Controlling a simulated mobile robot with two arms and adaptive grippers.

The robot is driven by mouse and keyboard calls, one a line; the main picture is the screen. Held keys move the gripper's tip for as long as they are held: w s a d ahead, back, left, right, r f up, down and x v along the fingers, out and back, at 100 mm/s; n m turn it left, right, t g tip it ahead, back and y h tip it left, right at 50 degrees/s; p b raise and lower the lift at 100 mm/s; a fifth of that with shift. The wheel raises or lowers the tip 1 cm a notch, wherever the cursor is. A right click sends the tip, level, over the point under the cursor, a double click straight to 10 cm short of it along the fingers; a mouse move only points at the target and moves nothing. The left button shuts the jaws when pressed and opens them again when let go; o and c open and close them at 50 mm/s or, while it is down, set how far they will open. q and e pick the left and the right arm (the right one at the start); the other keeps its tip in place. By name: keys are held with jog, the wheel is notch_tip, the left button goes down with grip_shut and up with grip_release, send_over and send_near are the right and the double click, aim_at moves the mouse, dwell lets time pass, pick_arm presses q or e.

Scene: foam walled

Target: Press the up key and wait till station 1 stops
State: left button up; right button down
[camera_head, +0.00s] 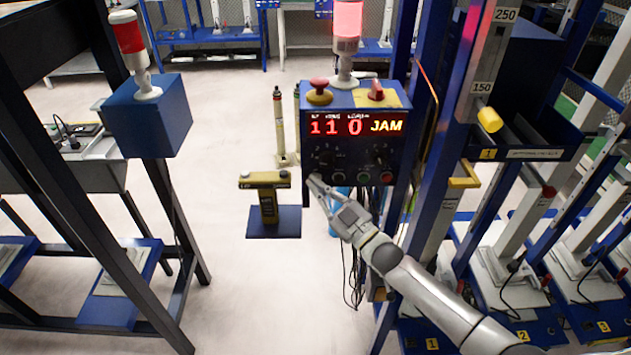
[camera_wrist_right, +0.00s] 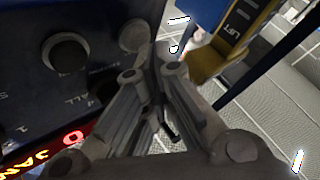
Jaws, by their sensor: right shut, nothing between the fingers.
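The blue control box (camera_head: 308,150) stands in the middle of the head view. Its red display (camera_head: 350,126) reads "1 1 0 JAM". Dark knobs and a row of round buttons (camera_head: 363,177) sit below the display; I cannot read which one is the up key. My right gripper (camera_head: 316,181) is shut and empty at the panel's lower left corner. In the right wrist view its fingertips (camera_wrist_right: 150,58) are close to the panel face, near a round button (camera_wrist_right: 134,35); contact cannot be told. My left gripper is out of view.
A pink-red lit lamp (camera_head: 347,20), a red mushroom button (camera_head: 319,86) and a red switch (camera_head: 376,90) top the box. A yellow-topped stand (camera_head: 265,181) is left of my gripper. Cables (camera_head: 353,275) hang below the box.

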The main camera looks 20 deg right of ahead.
jog(key=shift+w+d+b, duration=0.15)
jog(key=shift+w+b, duration=0.2)
jog(key=shift+w, duration=0.15)
dwell(0.8)
jog(key=shift+s, duration=0.1)
jog(key=shift+s+a+p, duration=0.25)
jog(key=shift+s+p, duration=0.35)
jog(key=shift+s, duration=0.2)
jog(key=s+p, duration=0.1)
jog(key=s, duration=0.1)
jog(key=s+a+p, duration=0.1)
jog(key=s, duration=0.1)
jog(key=shift+s+a+p, duration=0.2)
jog(key=shift+s+p, duration=0.15)
jog(key=shift+s, duration=0.05)
dwell(0.7)
